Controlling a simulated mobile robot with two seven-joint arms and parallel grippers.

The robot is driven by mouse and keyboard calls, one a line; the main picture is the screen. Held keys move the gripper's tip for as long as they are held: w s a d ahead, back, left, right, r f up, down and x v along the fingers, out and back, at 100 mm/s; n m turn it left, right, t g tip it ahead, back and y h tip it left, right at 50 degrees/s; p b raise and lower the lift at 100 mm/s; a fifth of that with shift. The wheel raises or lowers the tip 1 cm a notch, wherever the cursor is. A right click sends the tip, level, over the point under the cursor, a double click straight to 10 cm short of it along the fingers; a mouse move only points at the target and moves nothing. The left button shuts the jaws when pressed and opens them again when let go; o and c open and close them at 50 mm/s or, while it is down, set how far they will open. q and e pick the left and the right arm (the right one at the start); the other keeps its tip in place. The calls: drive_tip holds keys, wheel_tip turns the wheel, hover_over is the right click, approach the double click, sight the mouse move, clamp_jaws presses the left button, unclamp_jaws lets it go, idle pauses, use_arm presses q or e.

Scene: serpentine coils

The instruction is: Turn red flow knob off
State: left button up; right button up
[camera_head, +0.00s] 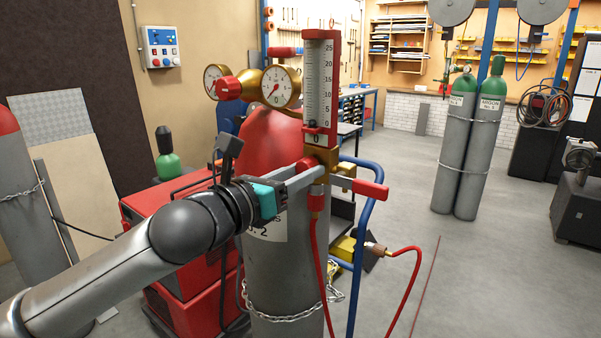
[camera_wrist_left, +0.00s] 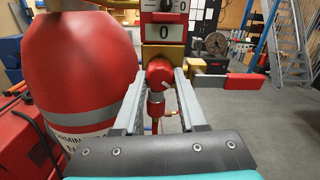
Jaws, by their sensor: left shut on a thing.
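The flowmeter tube has a scale up to 25. My right gripper is not in view.
A red-handled lever (camera_head: 370,188) sticks out right of the knob. Two brass gauges (camera_head: 277,87) and another red knob (camera_head: 228,88) are at upper left. The chained grey cylinder (camera_head: 285,270) stands below, with a red hose (camera_head: 412,285) hanging at right. Open floor lies further right.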

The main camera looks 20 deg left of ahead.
use_arm(q)
clamp_jaws()
drive_tip(key=shift+n, duration=0.3)
drive_tip(key=n+p, duration=0.3)
drive_tip(key=n, duration=0.3)
drive_tip(key=n+p, duration=0.4)
drive_tip(key=n, duration=0.3)
drive_tip(key=n+p, duration=0.3)
drive_tip(key=n, duration=0.4)
drive_tip(key=shift+s+d+r+t+y+p, duration=0.1)
drive_tip(key=shift+d+r+t+y+p, duration=0.1)
drive_tip(key=shift+r+t+y+p, duration=0.15)
drive_tip(key=n, duration=0.3)
drive_tip(key=shift+p, duration=0.4)
drive_tip(key=shift+n, duration=1.2)
